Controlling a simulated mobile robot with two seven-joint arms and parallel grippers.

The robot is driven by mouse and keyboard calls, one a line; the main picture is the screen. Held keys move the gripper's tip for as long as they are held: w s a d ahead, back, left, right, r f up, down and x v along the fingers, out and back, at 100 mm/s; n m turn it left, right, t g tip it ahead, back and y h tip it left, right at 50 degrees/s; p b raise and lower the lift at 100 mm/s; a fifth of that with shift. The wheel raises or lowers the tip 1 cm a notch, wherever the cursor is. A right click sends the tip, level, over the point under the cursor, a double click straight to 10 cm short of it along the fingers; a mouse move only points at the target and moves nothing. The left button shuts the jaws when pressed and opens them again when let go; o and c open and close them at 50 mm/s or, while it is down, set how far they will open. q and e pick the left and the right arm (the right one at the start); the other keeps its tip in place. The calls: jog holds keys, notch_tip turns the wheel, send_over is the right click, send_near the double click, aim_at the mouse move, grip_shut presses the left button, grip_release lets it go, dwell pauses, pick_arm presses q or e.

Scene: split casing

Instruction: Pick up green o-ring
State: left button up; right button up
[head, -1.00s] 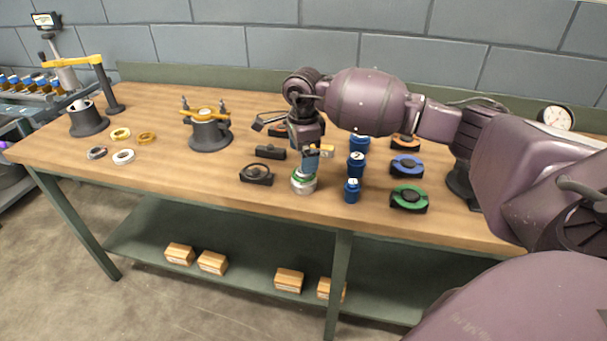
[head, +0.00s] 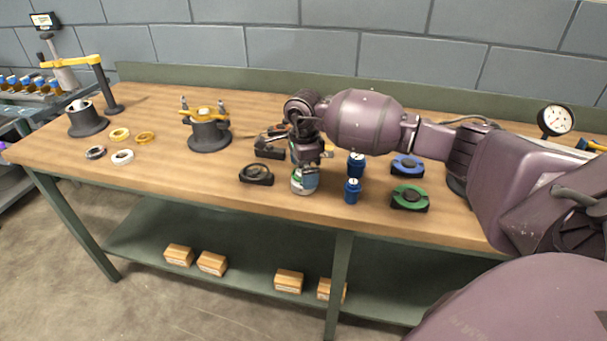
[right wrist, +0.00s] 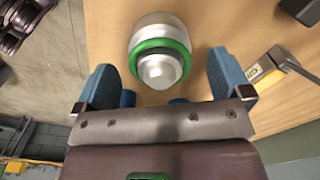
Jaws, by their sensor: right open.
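A green o-ring (right wrist: 160,47) sits around a silver cylindrical part with a narrower stepped nose in the right wrist view. In the head view the silver part (head: 300,187) stands near the bench's front edge, and my gripper largely hides its top and ring. My right gripper (right wrist: 162,63) is open, its blue fingers apart on either side of the part's nose, with a gap visible on both sides. A larger green ring (head: 423,203) lies on a black holder to the right in the head view. My left gripper is not in view.
Blue cylinders (head: 352,192) stand just right of the silver part. A black holder (head: 256,175) sits to its left, and a blue ring (head: 408,161) lies farther right. Yellow and pale rings (head: 122,157) lie at the left.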

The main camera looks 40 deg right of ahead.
jog(key=shift+f, duration=0.15)
jog(key=shift+c, duration=0.3)
jog(key=c, duration=1)
